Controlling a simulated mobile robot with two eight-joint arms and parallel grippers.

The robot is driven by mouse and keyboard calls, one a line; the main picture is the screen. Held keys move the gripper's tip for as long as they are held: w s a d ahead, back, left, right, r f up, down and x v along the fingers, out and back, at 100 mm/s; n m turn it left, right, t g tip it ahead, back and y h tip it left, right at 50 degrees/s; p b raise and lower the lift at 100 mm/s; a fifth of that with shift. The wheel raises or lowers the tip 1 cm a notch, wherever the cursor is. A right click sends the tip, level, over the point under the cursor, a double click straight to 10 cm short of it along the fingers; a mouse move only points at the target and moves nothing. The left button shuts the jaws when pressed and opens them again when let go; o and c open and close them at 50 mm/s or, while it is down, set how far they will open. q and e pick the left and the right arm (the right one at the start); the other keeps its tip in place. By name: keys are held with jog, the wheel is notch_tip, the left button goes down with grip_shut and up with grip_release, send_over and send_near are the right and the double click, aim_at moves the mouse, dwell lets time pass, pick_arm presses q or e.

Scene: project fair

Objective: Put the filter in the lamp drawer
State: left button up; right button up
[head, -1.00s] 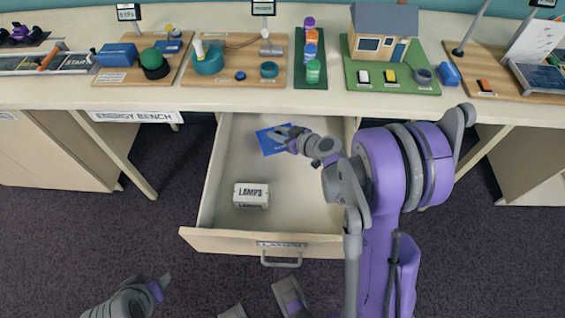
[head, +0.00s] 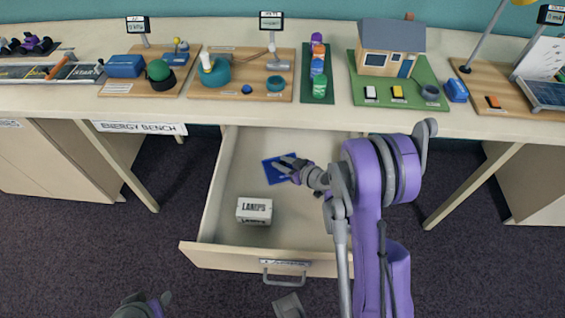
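The filter is a flat blue sheet (head: 273,172) inside the open lamp drawer (head: 222,225), towards its back. My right gripper (head: 285,165) reaches into the drawer, with its fingers on the sheet's upper right part, and appears shut on it. Whether the sheet touches the drawer floor is hard to tell. A white box (head: 254,211) marked LAMPS stands in the drawer in front of the sheet. My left gripper (head: 160,300) is at the bottom edge, away from the drawer; its fingers are too cut off to read.
The bench top (head: 230,113) runs above the drawer, with a green board carrying a model house (head: 385,55) and several wooden boards of parts. A drawer handle (head: 285,277) sticks out at the front. The drawer's front right floor is bare.

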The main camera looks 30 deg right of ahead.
jog(key=shift+o, duration=1.3)
jog(key=shift+r, duration=0.1)
jog(key=v, duration=0.7)
jog(key=shift+s+r, duration=0.1)
jog(key=shift+s, duration=0.15)
jog(key=shift+p, duration=0.3)
